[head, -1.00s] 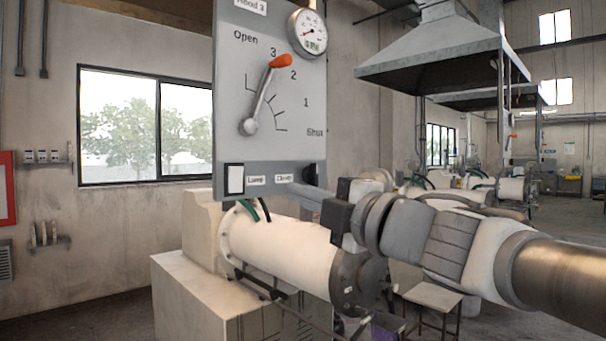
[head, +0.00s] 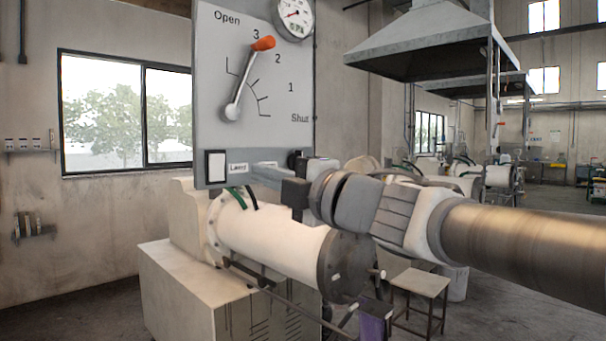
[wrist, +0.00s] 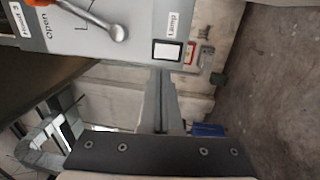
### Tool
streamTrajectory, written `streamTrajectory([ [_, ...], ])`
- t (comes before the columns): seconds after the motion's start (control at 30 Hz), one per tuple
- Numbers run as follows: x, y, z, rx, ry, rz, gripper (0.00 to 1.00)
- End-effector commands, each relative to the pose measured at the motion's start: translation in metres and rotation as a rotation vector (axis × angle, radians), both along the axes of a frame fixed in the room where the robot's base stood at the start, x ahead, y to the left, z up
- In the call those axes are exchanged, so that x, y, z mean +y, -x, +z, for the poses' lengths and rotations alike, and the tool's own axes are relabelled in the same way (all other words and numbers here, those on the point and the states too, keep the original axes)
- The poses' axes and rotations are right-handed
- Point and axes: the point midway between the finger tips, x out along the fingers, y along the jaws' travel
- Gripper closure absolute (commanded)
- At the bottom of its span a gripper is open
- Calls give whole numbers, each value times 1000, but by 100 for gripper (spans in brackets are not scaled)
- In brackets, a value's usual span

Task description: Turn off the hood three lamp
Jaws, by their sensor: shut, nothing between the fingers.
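The hood three panel (head: 205,110) is a grey upright board with a lever and a dial. Its lamp switch (head: 216,165) is a white rocker in a black frame at the lower left, beside a "Lamp" label (head: 238,169). The switch also shows in the wrist view (wrist: 167,51). My gripper (head: 256,169) is shut and empty. In the head view its fingertips are just right of the Lamp label. In the wrist view the shut fingers (wrist: 163,72) point at the panel's edge near the switch; I cannot tell whether they touch it. The lamp itself is not identifiable.
The orange-tipped lever (head: 249,80) points near 3 on the panel's scale, above the switch. A white cylinder mill (head: 265,235) on a pale base stands below the panel. A stool (head: 420,284) stands at right. A metal hood (head: 430,45) hangs behind.

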Motion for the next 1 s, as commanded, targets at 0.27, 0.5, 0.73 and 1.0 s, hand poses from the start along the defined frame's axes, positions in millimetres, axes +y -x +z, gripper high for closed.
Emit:
streamTrajectory([
  [0.27,43,-36,7,2,1,2,100],
  [0.5,69,-58,12,1,0,2,100],
  [0.73,79,-67,13,0,0,0,100],
  [1.0,79,-68,13,0,0,0,100],
])
